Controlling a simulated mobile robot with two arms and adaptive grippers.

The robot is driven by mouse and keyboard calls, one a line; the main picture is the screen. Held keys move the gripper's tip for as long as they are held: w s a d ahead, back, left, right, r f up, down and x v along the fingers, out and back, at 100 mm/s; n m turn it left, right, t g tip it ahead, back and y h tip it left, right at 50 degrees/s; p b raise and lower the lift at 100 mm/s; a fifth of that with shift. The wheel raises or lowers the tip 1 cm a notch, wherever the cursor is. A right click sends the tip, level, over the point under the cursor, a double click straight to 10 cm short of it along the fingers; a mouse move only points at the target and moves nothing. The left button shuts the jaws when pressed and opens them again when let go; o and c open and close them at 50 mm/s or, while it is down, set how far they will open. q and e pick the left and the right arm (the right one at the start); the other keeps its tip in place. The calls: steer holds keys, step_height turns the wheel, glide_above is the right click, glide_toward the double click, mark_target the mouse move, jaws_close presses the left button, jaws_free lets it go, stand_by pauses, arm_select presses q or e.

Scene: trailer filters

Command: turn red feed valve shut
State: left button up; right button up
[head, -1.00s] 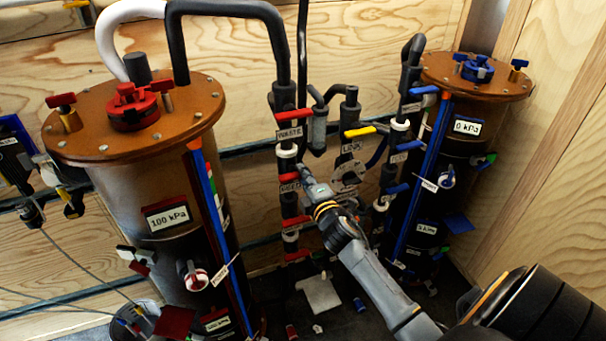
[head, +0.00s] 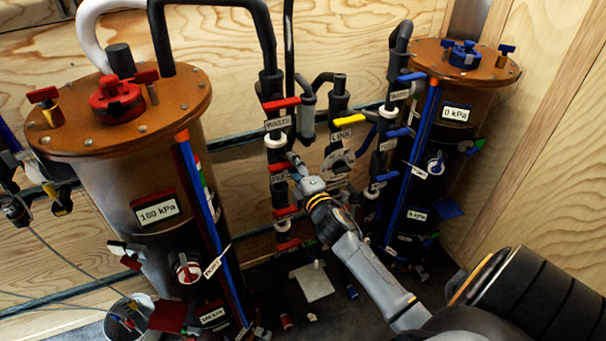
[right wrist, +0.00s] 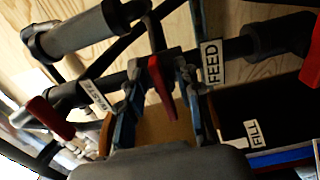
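The red feed valve handle (head: 279,167) is on the left vertical pipe, below the red waste handle (head: 281,104). In the right wrist view the feed handle (right wrist: 161,85) stands crosswise to its pipe, beside the FEED label (right wrist: 212,62). My right gripper (head: 296,166) is at the feed valve in the head view, partly covering its label. In the right wrist view my right gripper (right wrist: 162,108) is open, with one finger on each side of the red handle. A gap shows on both sides; I cannot tell contact. My left gripper is not in view.
Further red handles (head: 287,211) sit lower on this pipe. The yellow link handle (head: 348,120) and blue handles (head: 398,133) are close on the right. The 100 kPa tank (head: 140,180) stands left, the 0 kPa tank (head: 455,150) right. The waste handle (right wrist: 50,118) is left in the wrist view.

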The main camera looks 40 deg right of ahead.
steer(key=v, duration=1.1)
steer(key=shift+d, duration=0.1)
steer(key=s+a+f+m+g+y, duration=0.1)
steer(key=s+a+f+m+g, duration=0.15)
steer(key=f, duration=0.95)
steer(key=s+a+f+m+g+y, duration=0.1)
steer(key=s+a+f+m+g, duration=0.2)
steer(key=f, duration=0.8)
steer(key=s+a+f+m+g+y, duration=0.1)
steer(key=s+f+g, duration=0.25)
steer(key=f, duration=0.85)
steer(key=s+a+f+m+g, duration=0.2)
steer(key=s+f, duration=0.4)
steer(key=s, duration=0.4)
steer(key=s+a+f+m+g+y, duration=0.1)
steer(key=s+a+f+m+g, duration=0.1)
steer(key=s+f, duration=0.5)
steer(key=s+a+f+m+g, duration=0.2)
steer(key=s+f, duration=0.4)
steer(key=s, duration=0.8)
steer(key=shift+s+a+f+g, duration=0.2)
steer(key=shift+a+f+g, duration=0.15)
steer(key=shift+a+g, duration=0.25)
